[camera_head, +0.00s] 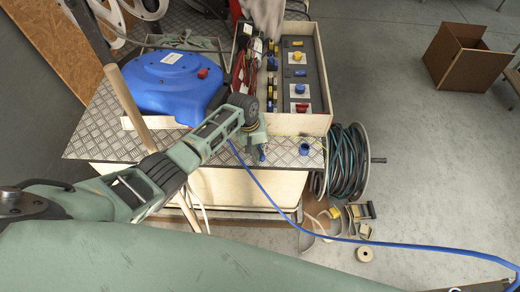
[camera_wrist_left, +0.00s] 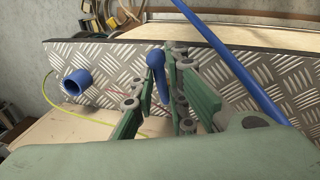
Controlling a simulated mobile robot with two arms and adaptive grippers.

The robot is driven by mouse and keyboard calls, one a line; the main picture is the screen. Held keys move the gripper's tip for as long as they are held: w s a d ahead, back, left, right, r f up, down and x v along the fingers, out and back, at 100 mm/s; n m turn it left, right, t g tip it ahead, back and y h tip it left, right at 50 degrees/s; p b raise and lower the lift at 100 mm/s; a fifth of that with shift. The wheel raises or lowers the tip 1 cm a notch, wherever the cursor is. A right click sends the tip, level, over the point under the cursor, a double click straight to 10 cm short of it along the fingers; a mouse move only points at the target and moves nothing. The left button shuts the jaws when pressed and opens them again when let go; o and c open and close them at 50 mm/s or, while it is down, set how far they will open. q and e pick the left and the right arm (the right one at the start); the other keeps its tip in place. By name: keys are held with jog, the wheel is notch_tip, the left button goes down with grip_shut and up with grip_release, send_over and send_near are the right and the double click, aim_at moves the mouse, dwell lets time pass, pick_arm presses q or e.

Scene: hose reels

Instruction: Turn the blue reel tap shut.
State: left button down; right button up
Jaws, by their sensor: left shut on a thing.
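The blue reel (camera_head: 172,80) sits on the bench at the left in the head view, with a small red part on its side. My left gripper (camera_head: 262,146) is at the bench's front edge, to the right of and nearer than the reel. In the left wrist view a blue tap lever (camera_wrist_left: 157,66) with a rounded end stands between the fingers of my left gripper (camera_wrist_left: 163,96), which is shut on it. The lever's base is hidden by the fingers. In the head view only a bit of blue shows by the fingertips. My right gripper is not in view.
A blue hose (camera_head: 350,240) runs from near the gripper down across the floor. A blue pipe stub (camera_wrist_left: 76,82) is left of the lever in the wrist view. A wooden box (camera_head: 318,122) of fittings stands behind; a dark hose reel (camera_head: 347,163) is at the right.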

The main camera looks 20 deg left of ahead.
pick_arm(q)
jog(key=c, duration=1.8)
grip_release()
jog(key=shift+s+f, duration=0.1)
jog(key=shift+s, duration=0.05)
jog(key=shift+c, duration=0.2)
jog(key=shift+r, duration=0.3)
notch_tip(320, 180, up, 11)
jog(key=a, duration=0.2)
jog(key=shift+s+r, duration=0.15)
jog(key=shift+s, duration=0.25)
jog(key=shift+a, duration=0.1)
jog(key=shift+c, duration=0.7)
